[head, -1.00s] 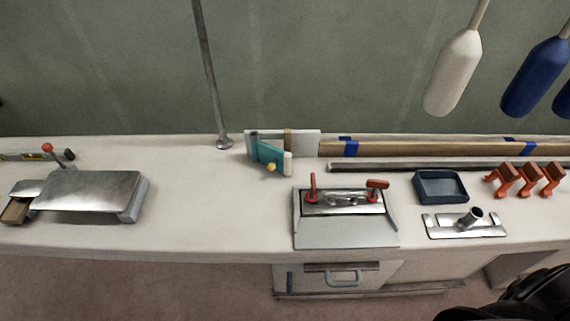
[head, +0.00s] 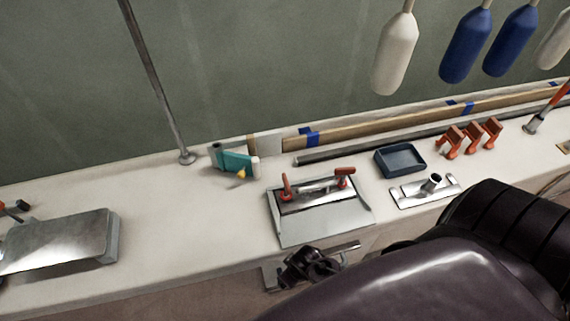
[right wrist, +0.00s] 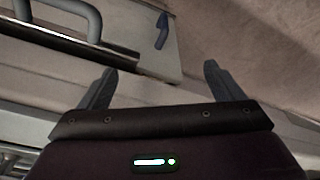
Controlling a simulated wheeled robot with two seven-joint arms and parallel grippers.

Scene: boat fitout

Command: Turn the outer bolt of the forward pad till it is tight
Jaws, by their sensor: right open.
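A bright metal plate (head: 318,193) lies on a grey sloped block (head: 318,222) on the bench, under two red-handled clamps (head: 285,186). Small bolt-like parts sit on it, too small to tell apart. A second metal plate (head: 408,197) with an upright tube lies to its right. I cannot tell which is the forward pad or which bolt is the outer one. My right gripper (right wrist: 162,82) is open and empty, two dark fingers apart. My left gripper is not in view.
On the bench are a blue tray (head: 400,160), orange clamps (head: 470,137), a teal tool (head: 237,162) and a metal-topped box (head: 60,240). Bench between box and block is clear.

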